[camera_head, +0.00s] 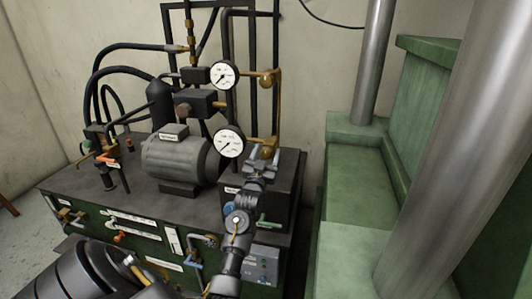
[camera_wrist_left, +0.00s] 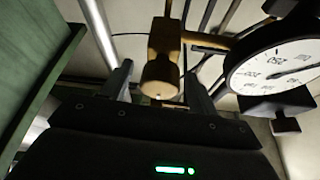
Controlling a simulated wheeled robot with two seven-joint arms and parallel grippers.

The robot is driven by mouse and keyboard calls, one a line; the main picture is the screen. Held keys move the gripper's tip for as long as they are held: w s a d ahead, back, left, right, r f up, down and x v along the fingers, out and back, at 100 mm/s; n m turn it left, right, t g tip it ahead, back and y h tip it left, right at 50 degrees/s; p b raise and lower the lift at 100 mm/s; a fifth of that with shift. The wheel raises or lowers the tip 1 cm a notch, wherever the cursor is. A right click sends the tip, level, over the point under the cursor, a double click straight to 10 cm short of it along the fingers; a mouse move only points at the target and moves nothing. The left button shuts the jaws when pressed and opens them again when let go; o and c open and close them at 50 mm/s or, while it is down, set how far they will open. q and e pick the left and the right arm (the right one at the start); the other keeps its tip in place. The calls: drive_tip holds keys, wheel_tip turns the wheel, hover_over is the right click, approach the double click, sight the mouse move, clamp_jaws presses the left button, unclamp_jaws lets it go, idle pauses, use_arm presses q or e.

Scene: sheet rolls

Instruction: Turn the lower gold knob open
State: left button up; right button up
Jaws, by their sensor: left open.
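The lower gold knob (camera_head: 268,146) sits on gold piping beside the lower gauge (camera_head: 229,141). In the left wrist view, a gold knob (camera_wrist_left: 160,78) with a rounded end shows between and beyond the fingers, with a white-faced gauge (camera_wrist_left: 275,66) to its right. My left gripper (camera_head: 262,162) is open right at the lower knob and partly covers it. In the wrist view its two fingers (camera_wrist_left: 157,88) stand apart on either side of the knob, with gaps. I cannot tell whether either finger touches it. My right gripper is not in view.
An upper gold knob (camera_head: 267,79) and upper gauge (camera_head: 223,75) are above. A grey motor (camera_head: 179,156) stands left on the dark machine top (camera_head: 75,183). A green press frame (camera_head: 357,190) with steel columns (camera_head: 373,65) is close on the right. Black hoses run at the upper left.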

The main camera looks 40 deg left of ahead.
use_arm(q)
drive_tip(key=c, duration=1)
drive_tip(key=shift+n, duration=0.4)
drive_tip(key=n+g+y, duration=0.1)
drive_tip(key=n+y, duration=0.1)
drive_tip(key=n, duration=0.1)
drive_tip(key=shift+n+b, duration=0.3)
drive_tip(key=shift+n, duration=0.1)
drive_tip(key=n+g+y, duration=0.1)
drive_tip(key=n, duration=0.3)
drive_tip(key=n+g+y, duration=0.1)
drive_tip(key=n+g, duration=0.1)
drive_tip(key=n, duration=0.1)
drive_tip(key=shift+n+y+b, duration=0.3)
drive_tip(key=shift+n+b, duration=0.05)
drive_tip(key=shift+n, duration=0.05)
drive_tip(key=n+g, duration=0.1)
drive_tip(key=n, duration=0.2)
drive_tip(key=n+g, duration=0.1)
drive_tip(key=n, duration=0.1)
drive_tip(key=shift+n+g+y+b, duration=0.3)
drive_tip(key=shift+n+y, duration=0.1)
drive_tip(key=n+g, duration=0.1)
drive_tip(key=n, duration=0.3)
drive_tip(key=shift+n+g+h+b, duration=0.4)
